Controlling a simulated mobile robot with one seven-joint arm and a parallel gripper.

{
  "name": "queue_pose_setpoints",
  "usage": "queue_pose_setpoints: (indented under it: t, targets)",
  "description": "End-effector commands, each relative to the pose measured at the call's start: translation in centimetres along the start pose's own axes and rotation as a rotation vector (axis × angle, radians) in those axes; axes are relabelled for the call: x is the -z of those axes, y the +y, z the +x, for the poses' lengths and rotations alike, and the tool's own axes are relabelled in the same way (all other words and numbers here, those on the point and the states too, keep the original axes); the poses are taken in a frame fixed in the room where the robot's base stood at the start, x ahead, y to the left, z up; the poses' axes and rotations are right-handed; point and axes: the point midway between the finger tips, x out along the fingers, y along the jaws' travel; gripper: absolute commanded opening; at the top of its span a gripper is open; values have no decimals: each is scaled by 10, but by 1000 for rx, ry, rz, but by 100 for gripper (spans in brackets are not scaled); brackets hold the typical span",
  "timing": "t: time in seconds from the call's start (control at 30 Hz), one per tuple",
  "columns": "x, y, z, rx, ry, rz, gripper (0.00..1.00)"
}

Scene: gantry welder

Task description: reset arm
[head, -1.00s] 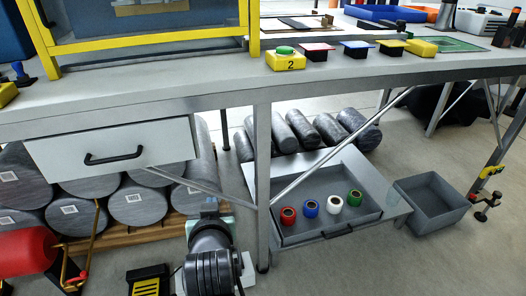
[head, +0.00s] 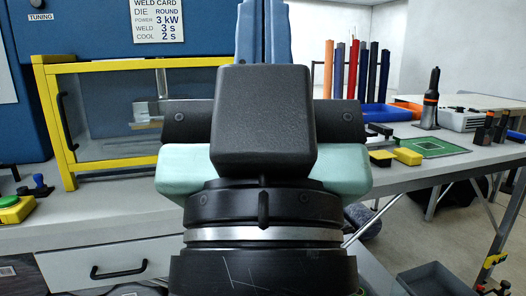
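My gripper (head: 265,25) stands upright in the middle of the head view, close to the camera. Its two blue fingers point up and lie side by side with only a thin dark seam between them, so it looks shut. The fingertips run past the top edge of the picture. I see nothing held in the visible part of the fingers. The black and mint-green body of my arm's end hides the middle of the bench.
A yellow-framed guard (head: 60,120) stands on the bench at left, with a green-topped yellow button (head: 14,210) beside it. Coloured rods (head: 350,75) stand at the back right. A closed drawer (head: 105,268) is below, and a grey bin (head: 430,280) is at lower right.

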Motion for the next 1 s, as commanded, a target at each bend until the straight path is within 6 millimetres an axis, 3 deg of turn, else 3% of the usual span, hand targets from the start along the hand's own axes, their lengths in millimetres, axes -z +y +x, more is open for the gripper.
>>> queue_pose_setpoints:
  t: [0.03, 0.6, 0.8, 1.0]
  targets:
    - [22, 0, 24, 0, -1, 1, 0]
    - [139, 0, 150, 2, -4, 2, 0]
    - [172, 0, 185, 2, -5, 2, 0]
    - [184, -1, 198, 2, -5, 2, 0]
